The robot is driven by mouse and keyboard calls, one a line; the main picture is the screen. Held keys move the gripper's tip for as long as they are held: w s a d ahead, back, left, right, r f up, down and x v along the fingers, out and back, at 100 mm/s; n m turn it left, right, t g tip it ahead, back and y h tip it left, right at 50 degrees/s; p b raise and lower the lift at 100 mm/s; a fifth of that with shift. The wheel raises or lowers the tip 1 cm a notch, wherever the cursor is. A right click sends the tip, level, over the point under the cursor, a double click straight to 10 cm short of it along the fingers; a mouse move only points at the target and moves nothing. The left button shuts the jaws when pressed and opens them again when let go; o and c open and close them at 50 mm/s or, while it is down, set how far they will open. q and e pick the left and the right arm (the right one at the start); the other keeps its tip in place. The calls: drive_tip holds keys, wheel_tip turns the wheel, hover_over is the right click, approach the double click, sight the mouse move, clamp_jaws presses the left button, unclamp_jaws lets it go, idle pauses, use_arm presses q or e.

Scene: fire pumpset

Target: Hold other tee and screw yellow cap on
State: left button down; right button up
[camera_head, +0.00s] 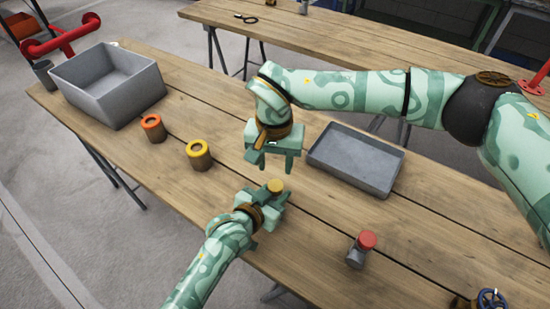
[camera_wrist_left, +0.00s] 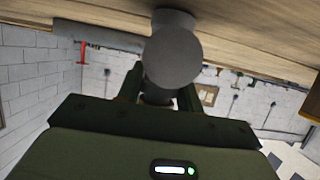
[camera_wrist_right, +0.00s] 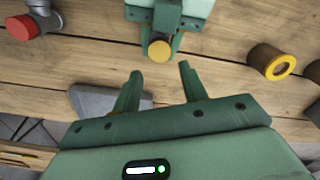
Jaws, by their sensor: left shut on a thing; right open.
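My left gripper (camera_head: 268,197) is shut on the grey tee (camera_wrist_left: 173,58), whose round grey end fills the middle of the left wrist view. The yellow cap (camera_head: 275,185) sits at the tee's upper end; it also shows between the left fingers in the right wrist view (camera_wrist_right: 159,51). How far it is threaded I cannot tell. My right gripper (camera_head: 271,160) is open and empty, above and beyond the cap. In the right wrist view its fingertips (camera_wrist_right: 160,72) point towards the cap, apart from it.
A yellow-rimmed holder (camera_head: 199,161) and an orange-rimmed holder (camera_head: 154,136) stand left of the grippers. A large grey bin (camera_head: 122,107) is at the back left. A shallow grey tray (camera_head: 346,181) lies right of my right gripper. Bare wood lies between the tray and the red-capped tee.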

sight(276, 185)
wheel_tip(276, 185, down, 7)
drive_tip(key=shift+f, duration=0.15)
idle(0.4)
drive_tip(key=c, duration=0.8)
drive_tip(key=m, duration=0.7)
drive_tip(key=shift+d, duration=0.1)
drive_tip(key=m, duration=0.6)
drive_tip(key=shift+m, duration=0.3)
drive_tip(key=m, duration=0.6)
use_arm(q)
drive_tip(key=shift+d, duration=0.1)
use_arm(e)
drive_tip(key=m, duration=0.4)
drive_tip(key=shift+m, duration=0.3)
